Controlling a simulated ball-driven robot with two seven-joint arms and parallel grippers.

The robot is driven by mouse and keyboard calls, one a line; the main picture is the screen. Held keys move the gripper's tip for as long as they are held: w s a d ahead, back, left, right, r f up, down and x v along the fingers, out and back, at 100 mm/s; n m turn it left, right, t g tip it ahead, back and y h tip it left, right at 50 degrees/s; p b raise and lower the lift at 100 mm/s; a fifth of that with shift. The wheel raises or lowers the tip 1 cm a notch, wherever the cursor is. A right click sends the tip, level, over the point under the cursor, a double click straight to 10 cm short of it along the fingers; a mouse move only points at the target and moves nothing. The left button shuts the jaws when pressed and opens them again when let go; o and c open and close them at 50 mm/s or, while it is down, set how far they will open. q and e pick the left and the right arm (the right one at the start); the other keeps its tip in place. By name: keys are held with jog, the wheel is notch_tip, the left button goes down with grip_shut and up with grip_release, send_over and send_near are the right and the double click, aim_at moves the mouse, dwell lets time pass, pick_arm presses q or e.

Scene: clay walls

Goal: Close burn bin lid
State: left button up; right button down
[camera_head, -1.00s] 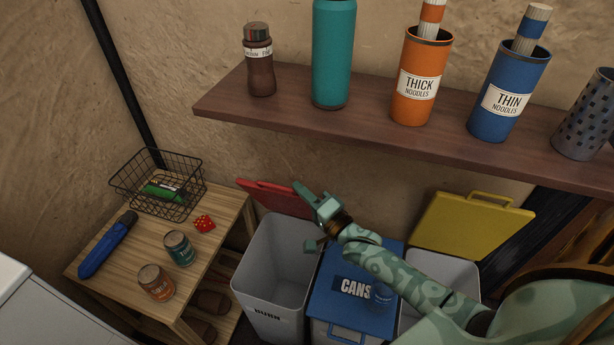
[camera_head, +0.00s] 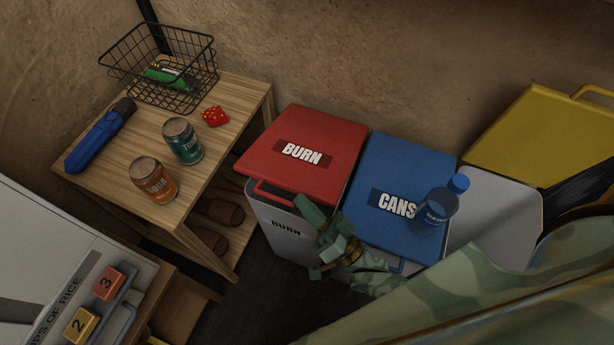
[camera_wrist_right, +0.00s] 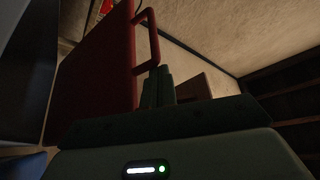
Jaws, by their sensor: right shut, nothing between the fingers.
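The red burn bin lid (camera_head: 310,138), marked BURN, lies across the top of the grey burn bin (camera_head: 283,230), its handle (camera_head: 272,192) at the front edge. I cannot tell whether a small gap remains under it. My right gripper (camera_head: 318,220) is shut and empty, just in front of the lid's front right corner, near the handle. In the right wrist view the shut fingers (camera_wrist_right: 158,87) point toward the red lid (camera_wrist_right: 100,75) and its handle (camera_wrist_right: 150,38). My left gripper is not in view.
The blue CANS lid (camera_head: 390,170) is down, with a blue bottle (camera_head: 440,205) on it. A yellow lid (camera_head: 540,130) stands open at the right. A wooden table (camera_head: 150,130) with cans and a wire basket (camera_head: 160,75) stands left of the burn bin.

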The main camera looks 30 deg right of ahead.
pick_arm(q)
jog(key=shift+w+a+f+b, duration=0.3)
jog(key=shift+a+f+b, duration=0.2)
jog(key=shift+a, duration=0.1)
pick_arm(e)
jog(key=shift+s+a+f, duration=0.1)
jog(key=shift+a+f, duration=0.05)
jog(key=shift+f, duration=0.4)
jog(key=shift+s+a+f, duration=0.1)
jog(key=shift+f, duration=0.45)
jog(key=shift+r, duration=0.1)
